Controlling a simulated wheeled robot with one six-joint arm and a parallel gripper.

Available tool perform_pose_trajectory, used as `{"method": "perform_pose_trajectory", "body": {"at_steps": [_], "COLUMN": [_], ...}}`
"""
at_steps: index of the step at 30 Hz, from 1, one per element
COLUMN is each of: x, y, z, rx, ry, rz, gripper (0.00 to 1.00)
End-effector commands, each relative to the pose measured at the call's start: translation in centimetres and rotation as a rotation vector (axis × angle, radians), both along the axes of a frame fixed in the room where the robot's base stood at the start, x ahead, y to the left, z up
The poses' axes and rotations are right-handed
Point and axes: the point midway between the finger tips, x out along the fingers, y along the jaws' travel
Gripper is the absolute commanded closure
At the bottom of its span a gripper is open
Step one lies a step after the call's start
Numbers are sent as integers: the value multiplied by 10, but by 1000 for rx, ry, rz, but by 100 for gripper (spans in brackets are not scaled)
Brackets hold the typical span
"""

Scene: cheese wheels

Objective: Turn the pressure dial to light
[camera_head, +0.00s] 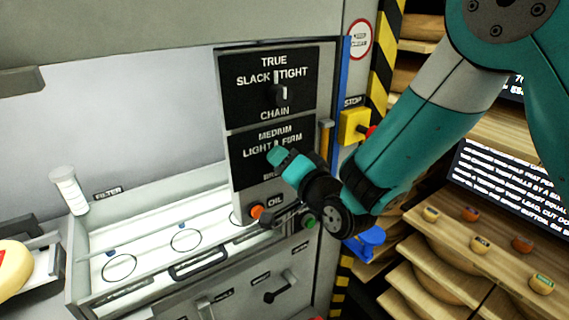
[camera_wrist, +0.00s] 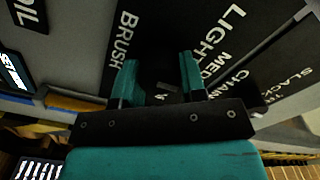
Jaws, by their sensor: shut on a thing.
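The pressure dial (camera_wrist: 164,92) is a dark knob on a black panel, seen in the wrist view between my two teal fingers. Its pointer direction is too dark to read with certainty. The printed words LIGHT, MEDIUM and BRUSH show around it there. In the head view the black pressure panel (camera_head: 241,160) reads LIGHT, MEDIUM and FIRM, and my fingers hide the dial. My gripper (camera_head: 284,158) reaches in from the right at the panel. In the wrist view my gripper (camera_wrist: 158,78) is shut on the dial, one finger on each side.
The chain dial (camera_head: 278,95) sits directly above. An orange button (camera_head: 257,211) and a green button (camera_head: 310,222) are below. A yellow stop box (camera_head: 354,126) stands to the right. A white tray (camera_head: 150,225) lies left, and shelves with cheeses (camera_head: 480,243) are right.

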Motion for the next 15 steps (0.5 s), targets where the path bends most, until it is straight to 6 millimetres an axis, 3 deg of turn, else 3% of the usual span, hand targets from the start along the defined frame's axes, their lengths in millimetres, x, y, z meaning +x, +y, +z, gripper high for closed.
{"method": "perform_pose_trajectory", "body": {"at_steps": [15], "x": [0], "y": [0], "z": [-6], "rx": [-325], "ry": [-223], "rz": [-1], "gripper": [85]}}
